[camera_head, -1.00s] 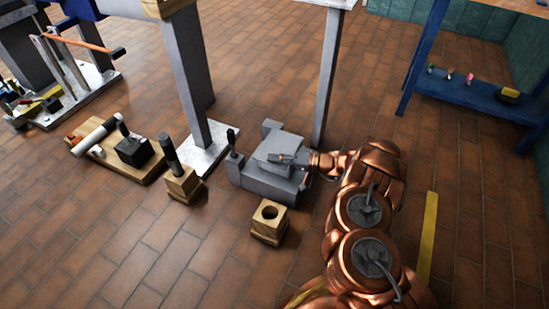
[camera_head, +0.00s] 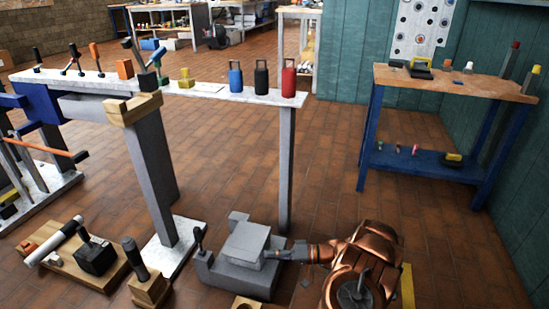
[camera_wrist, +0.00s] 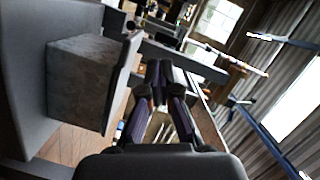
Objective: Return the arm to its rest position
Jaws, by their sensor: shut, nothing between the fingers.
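My gripper (camera_head: 275,255) is low in the head view, at the end of my copper arm. It is shut and empty, its tip by the right edge of a grey block (camera_head: 245,241) on a grey vise-like base (camera_head: 231,277). I cannot tell whether it touches the block. In the wrist view the shut fingers (camera_wrist: 160,70) point forward, with a large grey block-like form (camera_wrist: 80,85) close on their left.
A long bench (camera_head: 205,89) with bottles and tools stands beyond, on grey posts. A blue-framed table (camera_head: 455,80) is at the right. Wooden blocks (camera_head: 150,288) and a tool board (camera_head: 75,262) lie at lower left. Brick floor (camera_head: 330,170) between bench and table is clear.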

